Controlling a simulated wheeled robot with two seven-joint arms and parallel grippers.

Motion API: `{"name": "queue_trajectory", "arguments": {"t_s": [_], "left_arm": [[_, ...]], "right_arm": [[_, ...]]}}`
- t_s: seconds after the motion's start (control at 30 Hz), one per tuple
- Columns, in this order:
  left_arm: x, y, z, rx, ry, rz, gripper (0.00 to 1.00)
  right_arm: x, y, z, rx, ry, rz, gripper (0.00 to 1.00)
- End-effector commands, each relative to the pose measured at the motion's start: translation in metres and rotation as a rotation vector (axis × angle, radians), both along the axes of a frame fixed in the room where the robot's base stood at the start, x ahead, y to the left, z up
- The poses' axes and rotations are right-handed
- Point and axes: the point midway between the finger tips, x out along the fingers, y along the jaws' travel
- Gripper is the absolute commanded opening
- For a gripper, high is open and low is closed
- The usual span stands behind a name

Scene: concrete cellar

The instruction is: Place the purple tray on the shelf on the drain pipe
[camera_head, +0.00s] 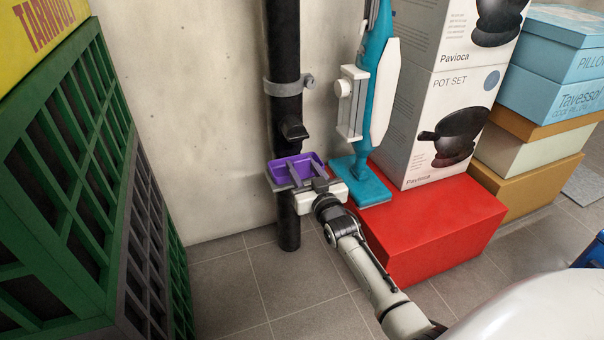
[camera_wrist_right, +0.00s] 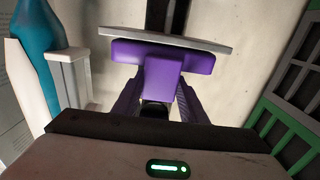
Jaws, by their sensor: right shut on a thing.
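The purple tray (camera_head: 303,163) is at the black drain pipe (camera_head: 284,60), low down and just under a dark spout on the pipe. My right gripper (camera_head: 304,182) is shut on the near side of the tray. In the right wrist view, the purple tray (camera_wrist_right: 165,55) shows a tab between the two fingers (camera_wrist_right: 157,92). A light grey plate edge (camera_wrist_right: 165,36), apparently the shelf, runs along the tray's far side in that view. Whether the tray touches or rests on it I cannot tell. My left gripper is not in view.
A teal and white upright cleaner (camera_head: 375,80) stands close right of the tray. A red box (camera_head: 440,225) bears tall cartons (camera_head: 440,120). Green crates (camera_head: 60,170) are stacked at the left. Bare floor (camera_head: 240,290) lies between crates and red box.

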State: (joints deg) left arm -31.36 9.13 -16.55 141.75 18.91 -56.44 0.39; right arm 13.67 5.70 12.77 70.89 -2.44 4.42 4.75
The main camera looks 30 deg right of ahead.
Motion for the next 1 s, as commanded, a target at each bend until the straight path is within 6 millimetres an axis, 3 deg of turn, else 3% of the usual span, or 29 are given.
{"name": "queue_trajectory", "arguments": {"t_s": [0.37, 0.4, 0.5, 0.83, 0.93, 1.0], "left_arm": [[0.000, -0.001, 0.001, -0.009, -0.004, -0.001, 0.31], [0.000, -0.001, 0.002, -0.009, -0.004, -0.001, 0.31], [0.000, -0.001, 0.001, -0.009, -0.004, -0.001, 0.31], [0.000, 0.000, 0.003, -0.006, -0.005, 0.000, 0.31], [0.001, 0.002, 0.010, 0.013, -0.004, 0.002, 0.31], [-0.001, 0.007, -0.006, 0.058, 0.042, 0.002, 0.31]], "right_arm": [[0.000, 0.000, -0.005, 0.001, -0.002, 0.000, 0.16], [0.000, 0.000, -0.005, 0.000, -0.001, 0.000, 0.45], [0.000, 0.000, -0.004, 0.000, -0.001, 0.000, 0.57], [0.000, 0.000, 0.000, -0.001, -0.003, 0.000, 0.57], [-0.010, 0.003, 0.002, 0.001, 0.001, 0.000, 0.57], [-0.021, 0.006, 0.003, 0.001, 0.002, 0.000, 0.57]]}}
